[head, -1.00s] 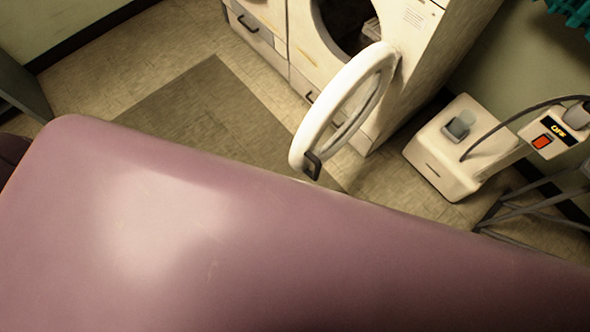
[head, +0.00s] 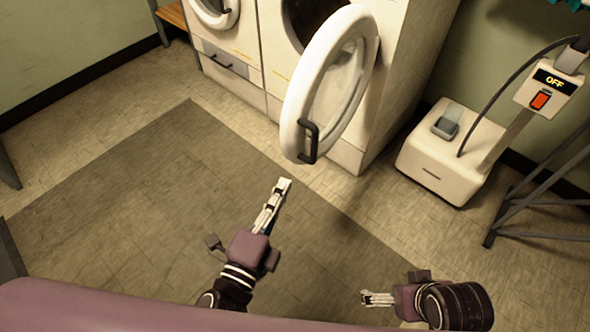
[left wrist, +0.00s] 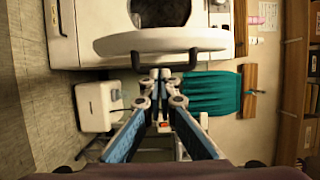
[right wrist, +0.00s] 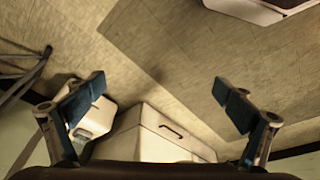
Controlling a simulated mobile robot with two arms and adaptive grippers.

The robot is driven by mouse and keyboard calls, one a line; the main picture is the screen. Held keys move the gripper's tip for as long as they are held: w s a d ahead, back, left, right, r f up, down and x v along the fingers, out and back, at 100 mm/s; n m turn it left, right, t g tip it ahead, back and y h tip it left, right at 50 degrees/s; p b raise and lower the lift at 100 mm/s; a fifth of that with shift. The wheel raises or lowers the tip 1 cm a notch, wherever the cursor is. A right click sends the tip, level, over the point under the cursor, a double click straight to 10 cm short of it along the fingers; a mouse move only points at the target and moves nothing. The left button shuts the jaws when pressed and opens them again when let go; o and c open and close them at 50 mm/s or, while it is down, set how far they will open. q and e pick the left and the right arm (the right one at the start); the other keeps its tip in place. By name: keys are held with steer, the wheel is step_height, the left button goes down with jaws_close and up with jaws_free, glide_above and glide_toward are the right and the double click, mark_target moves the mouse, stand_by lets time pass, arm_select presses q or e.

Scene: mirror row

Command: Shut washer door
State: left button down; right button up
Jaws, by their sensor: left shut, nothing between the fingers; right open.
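The white round washer door (head: 296,90) stands wide open, swung out from the washer's dark drum opening (head: 308,18) in the head view. Its black handle (head: 308,141) is on the lower edge of the ring. My left gripper (head: 285,183) is shut and empty, below the handle and apart from it. In the left wrist view the door (left wrist: 165,40) is edge-on and its handle (left wrist: 190,62) shows just past the closed fingertips (left wrist: 160,74). My right gripper (head: 364,298) is open and empty, low over the floor, away from the door; its spread fingers show in the right wrist view (right wrist: 165,98).
A second washer (head: 231,45) stands left of the open one. A white floor unit with an OFF panel (head: 452,150) is to the right, beside a dark metal rack (head: 540,190). A grey mat (head: 150,190) lies on clear floor in front.

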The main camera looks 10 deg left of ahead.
arm_select(q)
steer(key=p, duration=0.1)
glide_toward(299, 155)
steer(key=w+d+r, duration=0.3)
steer(key=w+r, duration=0.1)
steer(key=w, duration=0.1)
steer(key=shift+w+r, duration=0.2)
steer(key=shift+w, duration=0.3)
arm_select(e)
steer(key=shift+x, duration=2.4)
steer(key=shift+s, duration=0.15)
